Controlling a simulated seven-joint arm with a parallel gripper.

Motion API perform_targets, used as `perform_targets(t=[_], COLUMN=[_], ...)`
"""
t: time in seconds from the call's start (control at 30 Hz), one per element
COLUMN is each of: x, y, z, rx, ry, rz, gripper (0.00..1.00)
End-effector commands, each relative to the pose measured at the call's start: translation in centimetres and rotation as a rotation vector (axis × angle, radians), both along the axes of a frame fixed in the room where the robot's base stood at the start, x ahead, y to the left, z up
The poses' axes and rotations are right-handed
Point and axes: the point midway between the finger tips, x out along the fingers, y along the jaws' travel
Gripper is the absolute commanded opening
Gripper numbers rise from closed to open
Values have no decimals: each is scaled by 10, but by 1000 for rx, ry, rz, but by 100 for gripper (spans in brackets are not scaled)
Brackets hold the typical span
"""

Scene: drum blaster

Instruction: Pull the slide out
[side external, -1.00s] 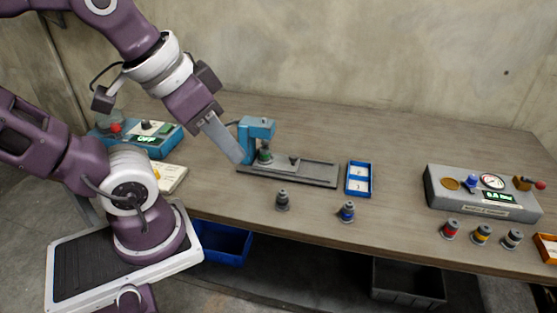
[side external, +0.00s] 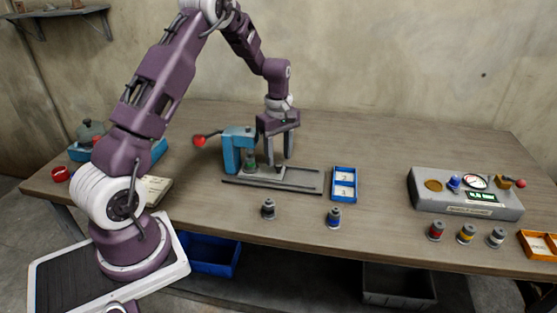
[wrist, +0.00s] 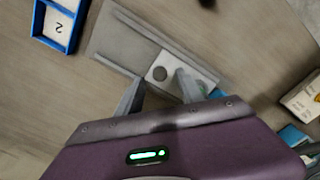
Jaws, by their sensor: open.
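The blue press (side external: 232,147) stands on the bench, its lever with a red ball (side external: 200,141) pointing left. A flat grey slide base with rails (side external: 300,180) runs right from under the press. The slide carries a small dark upright knob (side external: 278,167); a grey-green piece (side external: 251,163) sits on it under the press. My gripper (side external: 278,158) points down over the slide, open, one finger on each side of the knob as seen. In the wrist view the round knob (wrist: 159,73) shows near the gap between my fingertips (wrist: 157,92). Contact cannot be told.
A blue tray with numbered cards (side external: 344,184) stands right of the base. Two small cylinders (side external: 268,209) (side external: 334,218) stand in front. A grey gauge box (side external: 465,194), several coloured cylinders and an orange tray (side external: 538,245) are at the right.

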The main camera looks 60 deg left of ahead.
Motion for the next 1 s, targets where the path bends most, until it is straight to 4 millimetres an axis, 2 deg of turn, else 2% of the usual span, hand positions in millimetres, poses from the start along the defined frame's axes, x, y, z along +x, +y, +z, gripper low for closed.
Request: perform_targets(t=[0.13, 0.4, 0.43, 0.6, 0.67, 1.0], x=[0, 0, 0, 0, 0, 0], y=[0, -1, -1, -1, -1, -1], z=[-19, -24, -23, -23, -23, -23], rx=[0, 0, 0, 0, 0, 1], ry=[0, -1, -1, -1, -1, -1], rz=[-1, -3, -3, -3, -4, -4], gripper=[45, 45, 43, 9, 0, 0])
